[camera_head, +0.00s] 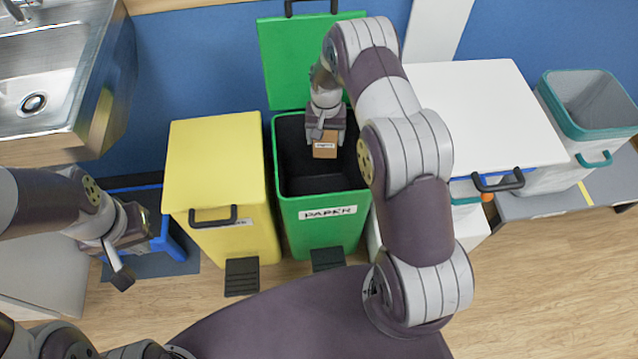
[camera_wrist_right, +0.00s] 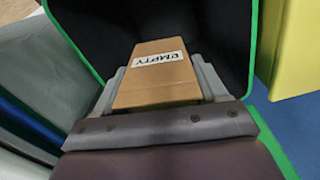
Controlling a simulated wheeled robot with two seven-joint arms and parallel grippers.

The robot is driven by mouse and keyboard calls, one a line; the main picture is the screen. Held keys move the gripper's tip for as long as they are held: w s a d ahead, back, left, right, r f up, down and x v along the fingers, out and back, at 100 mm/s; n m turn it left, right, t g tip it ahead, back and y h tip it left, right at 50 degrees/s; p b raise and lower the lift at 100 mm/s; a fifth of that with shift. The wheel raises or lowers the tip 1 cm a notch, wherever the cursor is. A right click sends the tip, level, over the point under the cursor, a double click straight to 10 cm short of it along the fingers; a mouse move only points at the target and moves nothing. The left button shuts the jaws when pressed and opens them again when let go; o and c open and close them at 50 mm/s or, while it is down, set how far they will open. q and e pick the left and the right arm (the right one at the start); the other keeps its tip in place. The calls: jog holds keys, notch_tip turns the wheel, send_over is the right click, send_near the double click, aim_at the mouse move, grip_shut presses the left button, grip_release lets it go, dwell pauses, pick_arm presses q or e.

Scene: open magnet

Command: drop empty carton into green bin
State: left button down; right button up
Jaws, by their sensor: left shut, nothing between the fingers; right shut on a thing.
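The empty carton (camera_head: 325,150) is a small brown box with a white label. In the right wrist view the carton (camera_wrist_right: 158,75) shows its label reading "EMPTY". My right gripper (camera_head: 325,136) is shut on the carton and holds it over the open mouth of the green bin (camera_head: 322,235). The bin's green lid (camera_head: 300,60) stands raised at the back, and its front label appears to read "PAPER". In the right wrist view the bin's dark inside (camera_wrist_right: 205,30) lies behind the carton. My left gripper (camera_head: 122,268) is shut and empty, in front of the yellow bin's left side.
A closed yellow bin (camera_head: 215,170) stands left of the green bin, and a closed white bin (camera_head: 480,115) stands right of it. A blue bin (camera_head: 172,240) is low at the left, below a sink (camera_head: 40,85). An open white container with a teal rim (camera_head: 585,125) stands far right.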

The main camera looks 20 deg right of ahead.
aim_at(325, 148)
notch_tip(325, 148, down, 5)
jog(key=b, duration=0.4)
jog(key=shift+f, duration=0.15)
jog(key=o, duration=1.1)
notch_tip(325, 148, up, 13)
jog(key=p, duration=0.2)
jog(key=shift+p, duration=0.4)
jog(key=shift+f, duration=0.1)
